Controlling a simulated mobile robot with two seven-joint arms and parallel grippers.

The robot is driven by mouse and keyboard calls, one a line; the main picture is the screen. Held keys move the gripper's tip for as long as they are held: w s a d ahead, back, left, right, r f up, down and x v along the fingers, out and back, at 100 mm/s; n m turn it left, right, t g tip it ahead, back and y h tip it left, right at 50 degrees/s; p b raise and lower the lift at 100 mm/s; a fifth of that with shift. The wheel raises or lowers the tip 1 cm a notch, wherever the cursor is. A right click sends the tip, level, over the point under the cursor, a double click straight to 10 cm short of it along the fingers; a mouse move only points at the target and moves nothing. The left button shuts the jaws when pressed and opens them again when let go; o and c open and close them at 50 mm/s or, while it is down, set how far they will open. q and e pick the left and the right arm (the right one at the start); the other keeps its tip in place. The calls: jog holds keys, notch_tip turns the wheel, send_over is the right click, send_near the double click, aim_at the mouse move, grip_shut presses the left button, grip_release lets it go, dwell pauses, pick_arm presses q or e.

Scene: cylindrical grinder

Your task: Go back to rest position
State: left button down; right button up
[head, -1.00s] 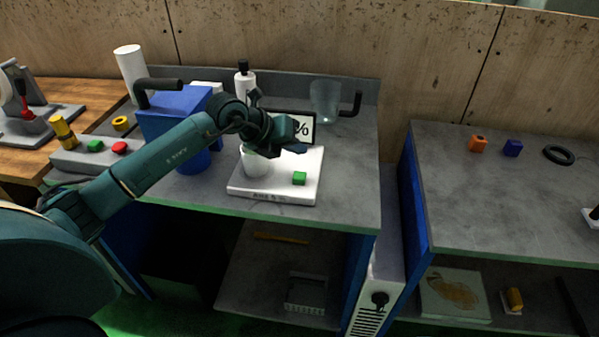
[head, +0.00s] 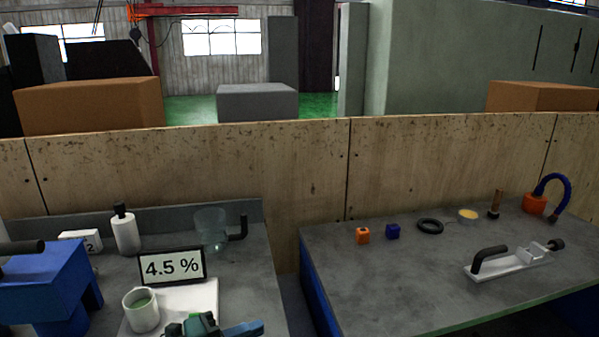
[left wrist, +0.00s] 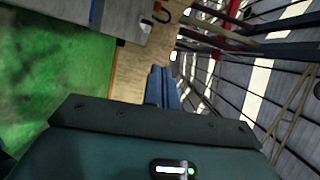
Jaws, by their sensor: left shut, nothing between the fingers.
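My left gripper (head: 245,328) shows at the bottom edge of the head view, just in front of the white device (head: 200,297) with the display reading 4.5 % (head: 172,266). Its blue fingers are together and hold nothing. The left wrist view also shows the closed fingers (left wrist: 161,88), with green floor and a grey table edge beyond. A white cup (head: 141,310) with greenish contents stands upright on the device, left of the gripper. Most of my left arm is out of the head view. My right gripper is not in view.
A blue machine (head: 45,285), a white bottle (head: 125,230) and a clear jug (head: 211,228) stand on the left table. The right table (head: 400,290) holds an orange cube (head: 363,236), a blue cube (head: 393,231), a black ring (head: 430,226) and a handled tool (head: 510,260). A gap separates the tables.

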pick_arm(q)
jog(key=s+a+f+n+y, duration=0.2)
jog(key=s+f+n+y, duration=0.3)
jog(key=s+f+n, duration=0.4)
jog(key=s+a+f+n+t+y, duration=0.1)
jog(key=s+a+f+n+y, duration=0.2)
jog(key=n, duration=1.4)
jog(key=s+f+y, duration=0.3)
jog(key=s+f, duration=0.3)
jog(key=f, duration=0.1)
jog(key=shift+s+f, duration=0.15)
jog(key=shift+f, duration=0.25)
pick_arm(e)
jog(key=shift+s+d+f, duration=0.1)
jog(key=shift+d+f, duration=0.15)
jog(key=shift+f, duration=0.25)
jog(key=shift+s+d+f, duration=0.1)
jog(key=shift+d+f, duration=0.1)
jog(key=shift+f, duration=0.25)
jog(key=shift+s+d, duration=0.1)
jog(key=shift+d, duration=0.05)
